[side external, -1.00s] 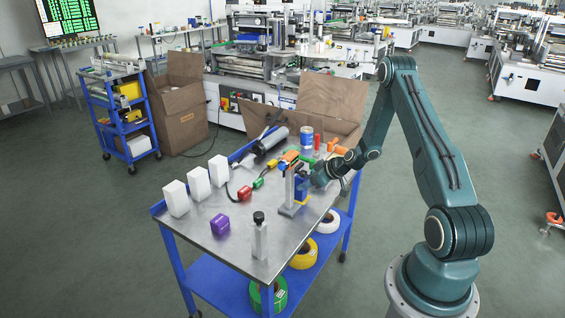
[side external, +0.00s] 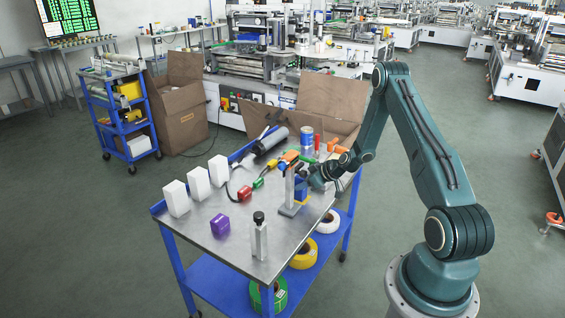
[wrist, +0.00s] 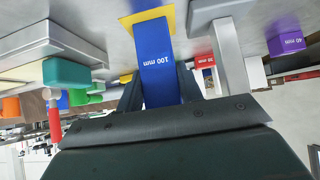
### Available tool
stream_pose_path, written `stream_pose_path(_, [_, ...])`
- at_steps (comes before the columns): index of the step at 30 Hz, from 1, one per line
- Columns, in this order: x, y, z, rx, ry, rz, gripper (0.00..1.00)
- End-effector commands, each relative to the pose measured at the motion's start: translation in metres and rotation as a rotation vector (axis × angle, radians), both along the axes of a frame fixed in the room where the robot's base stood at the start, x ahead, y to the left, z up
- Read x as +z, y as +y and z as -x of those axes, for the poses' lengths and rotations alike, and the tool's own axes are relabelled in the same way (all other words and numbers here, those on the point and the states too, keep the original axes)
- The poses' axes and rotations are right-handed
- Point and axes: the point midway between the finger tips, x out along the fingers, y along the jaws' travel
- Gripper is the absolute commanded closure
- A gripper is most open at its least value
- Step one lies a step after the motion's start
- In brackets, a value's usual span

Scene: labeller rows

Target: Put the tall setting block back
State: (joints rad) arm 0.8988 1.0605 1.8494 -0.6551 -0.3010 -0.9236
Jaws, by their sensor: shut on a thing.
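The tall setting block is blue and marked "100 mm" (wrist: 158,68). My gripper (wrist: 159,92) is shut on it, one dark finger on each side. In the wrist view the block's far end is over a yellow square (wrist: 172,20) on the table top, whose edges show around it. I cannot tell if it touches. In the side view the blue block (side external: 301,188) is partly hidden behind a grey metal post on a foot (side external: 289,192), and looks upright. A purple 40 mm block (side external: 220,224) and a red block (side external: 244,193) stand elsewhere on the table.
The steel-topped cart (side external: 200,247) carries three white boxes (side external: 198,183) on its left and a grey stand with a black knob (side external: 259,236) at the front. The metal post (wrist: 228,55) is close beside the held block. A green block (side external: 258,183) lies behind.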

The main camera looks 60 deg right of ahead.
Motion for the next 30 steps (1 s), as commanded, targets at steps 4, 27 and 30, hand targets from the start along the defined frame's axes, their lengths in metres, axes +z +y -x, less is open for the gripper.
stream_pose_path(4, [0.0019,-0.0004,-0.0006,0.000,-0.003,0.001,1.00])
stream_pose_path(27, [0.0051,-0.0007,0.0042,-0.001,-0.003,0.000,1.00])
stream_pose_path(30, [0.0049,-0.0008,0.0080,-0.002,-0.002,-0.001,1.00])
